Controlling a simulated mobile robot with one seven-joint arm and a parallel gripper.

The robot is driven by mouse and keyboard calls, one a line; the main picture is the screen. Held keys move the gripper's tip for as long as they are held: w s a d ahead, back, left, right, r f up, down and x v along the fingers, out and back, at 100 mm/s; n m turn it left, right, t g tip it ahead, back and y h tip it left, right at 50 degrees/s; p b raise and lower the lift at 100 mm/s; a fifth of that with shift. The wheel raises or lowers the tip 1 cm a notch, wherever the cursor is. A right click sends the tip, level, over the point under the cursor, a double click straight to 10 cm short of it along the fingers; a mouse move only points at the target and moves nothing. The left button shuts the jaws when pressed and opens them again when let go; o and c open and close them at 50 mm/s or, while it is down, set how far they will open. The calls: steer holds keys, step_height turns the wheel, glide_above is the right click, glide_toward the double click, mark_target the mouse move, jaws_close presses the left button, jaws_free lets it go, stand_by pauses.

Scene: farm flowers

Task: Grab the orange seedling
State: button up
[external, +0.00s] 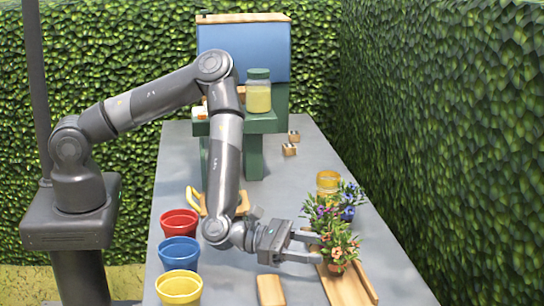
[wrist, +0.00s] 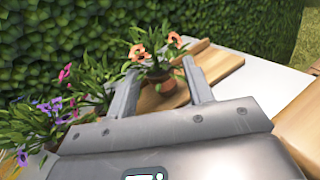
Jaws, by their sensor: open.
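The orange seedling (external: 338,246) is a leafy plant with orange flowers in a small terracotta pot, standing upright on a wooden board at the front right of the table. In the wrist view the orange seedling (wrist: 158,72) stands ahead, with its pot between the two fingertips as seen there. My gripper (external: 318,247) is open and level, its fingers pointing at the plant from the left. It also shows in the wrist view (wrist: 160,90). I cannot tell whether the fingers touch the pot. Leaves partly hide the pot in the external view.
A purple-and-pink seedling (external: 322,212) and a blue one (external: 349,200) stand close behind. Red (external: 179,223), blue (external: 180,252) and yellow (external: 179,287) pots line the left edge. A wooden block (external: 271,290) lies at the front. A hedge (external: 455,130) borders the right.

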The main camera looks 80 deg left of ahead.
mark_target(339, 247)
steer(key=shift+w+f+n+t+y, duration=0.1)
steer(key=shift+f+n+t+y, duration=0.3)
steer(key=shift+n, duration=0.7)
steer(key=x, duration=0.7)
steer(key=shift+w+a, duration=0.15)
steer(key=shift+w, duration=0.05)
steer(key=c, duration=0.7)
steer(key=shift+r, duration=0.1)
